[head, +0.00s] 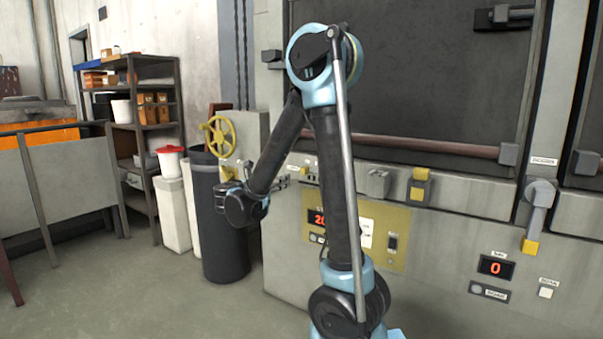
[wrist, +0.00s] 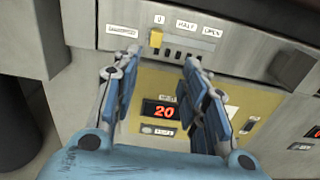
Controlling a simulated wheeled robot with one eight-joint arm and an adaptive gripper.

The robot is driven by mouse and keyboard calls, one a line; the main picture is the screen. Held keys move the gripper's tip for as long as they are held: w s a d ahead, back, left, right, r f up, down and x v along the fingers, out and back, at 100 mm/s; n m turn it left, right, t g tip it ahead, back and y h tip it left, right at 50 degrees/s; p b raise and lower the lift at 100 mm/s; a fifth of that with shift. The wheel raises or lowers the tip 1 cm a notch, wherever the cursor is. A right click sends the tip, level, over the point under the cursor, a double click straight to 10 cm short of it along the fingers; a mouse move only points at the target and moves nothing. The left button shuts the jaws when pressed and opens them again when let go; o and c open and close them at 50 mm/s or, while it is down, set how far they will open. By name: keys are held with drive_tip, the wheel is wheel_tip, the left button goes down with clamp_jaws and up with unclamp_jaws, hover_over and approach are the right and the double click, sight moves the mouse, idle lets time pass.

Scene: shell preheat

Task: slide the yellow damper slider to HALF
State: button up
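My gripper (wrist: 161,60) is open and empty. Its fingers point up at the plate, with the slider between them in the picture, apart from both. In the head view my gripper (head: 282,178) is near the wall panel, and I cannot clearly make out the slider.
A yellow panel (wrist: 180,85) with a red display (wrist: 164,111) reading 20 lies below the slot. A dark block (wrist: 292,66) sticks out at right. In the head view a yellow handwheel (head: 218,136) and a black bin (head: 222,240) stand left of my arm.

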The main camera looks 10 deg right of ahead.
sight(302, 169)
drive_tip(key=x, duration=1.7)
drive_tip(key=shift+w+a+r, duration=0.25)
drive_tip(key=shift+w, duration=0.05)
drive_tip(key=shift+c, duration=0.2)
clamp_jaws()
